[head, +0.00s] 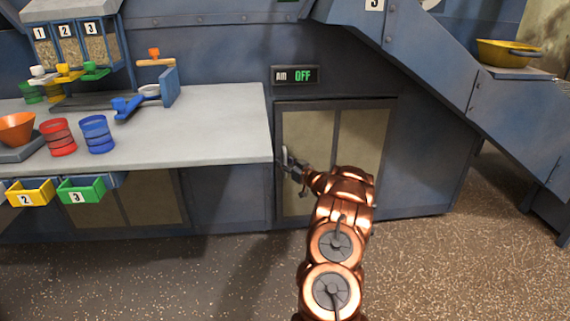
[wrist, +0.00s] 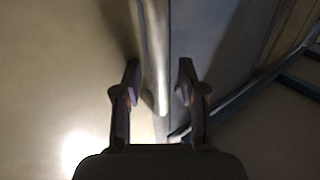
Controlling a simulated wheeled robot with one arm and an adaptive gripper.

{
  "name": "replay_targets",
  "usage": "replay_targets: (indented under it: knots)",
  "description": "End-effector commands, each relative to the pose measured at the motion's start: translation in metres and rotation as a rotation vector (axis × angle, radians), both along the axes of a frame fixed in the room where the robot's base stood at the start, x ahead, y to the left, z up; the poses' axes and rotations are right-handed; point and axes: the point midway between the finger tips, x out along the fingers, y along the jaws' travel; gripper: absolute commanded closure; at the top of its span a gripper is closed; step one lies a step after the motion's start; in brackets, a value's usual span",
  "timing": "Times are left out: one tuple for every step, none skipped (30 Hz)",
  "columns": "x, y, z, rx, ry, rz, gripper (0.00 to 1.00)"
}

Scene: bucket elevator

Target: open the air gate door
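The air gate door (head: 359,140) is a beige two-panel cabinet door in the blue wall, below a small sign, and it looks shut. Its pale upright handle (head: 285,155) is at the door's left edge. My gripper (head: 292,166) is at this handle. In the wrist view the metal handle bar (wrist: 155,60) runs down between the two fingertips of my gripper (wrist: 159,83), with a gap on each side. The fingers are open. My arm hides the lower right part of the door.
A grey counter (head: 215,125) with cups and small tools stands left of the door. The speckled floor (head: 440,265) in front is clear.

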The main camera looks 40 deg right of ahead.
Motion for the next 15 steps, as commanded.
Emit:
replay_targets:
  knots:
    - [-0.0002,-0.0002,0.0,0.0,0.0,0.0,0.65]
    - [-0.0002,-0.0002,0.0,0.0,0.0,0.0,0.68]
    - [-0.0002,-0.0002,-0.0001,0.0,0.0,0.0,0.72]
    - [-0.0002,-0.0002,-0.0001,0.0,0.0,0.0,0.75]
    - [-0.0002,-0.0002,0.0,0.0,0.0,0.0,0.79]
    - [-0.0003,-0.0002,0.0,0.0,0.0,0.0,0.83]
    - [-0.0003,-0.0002,-0.0001,0.0,0.0,0.0,0.86]
    - [-0.0003,-0.0003,-0.0001,0.0,0.0,0.0,0.89]
    - [-0.0003,-0.0003,-0.0001,0.0,0.0,0.0,0.93]
    - [-0.0003,-0.0003,-0.0001,0.0,0.0,-0.001,0.96]
    - [-0.0003,-0.0003,-0.0001,0.0,0.0,-0.001,0.99]
    - [-0.0004,-0.0003,-0.0001,0.0,0.0,-0.001,1.0]
    - [-0.0004,-0.0003,-0.0001,0.0,0.0,-0.001,1.0]
    - [-0.0004,-0.0003,-0.0001,0.0,0.0,-0.001,1.0]
    - [-0.0004,-0.0003,-0.0002,0.0,0.0,-0.001,1.0]
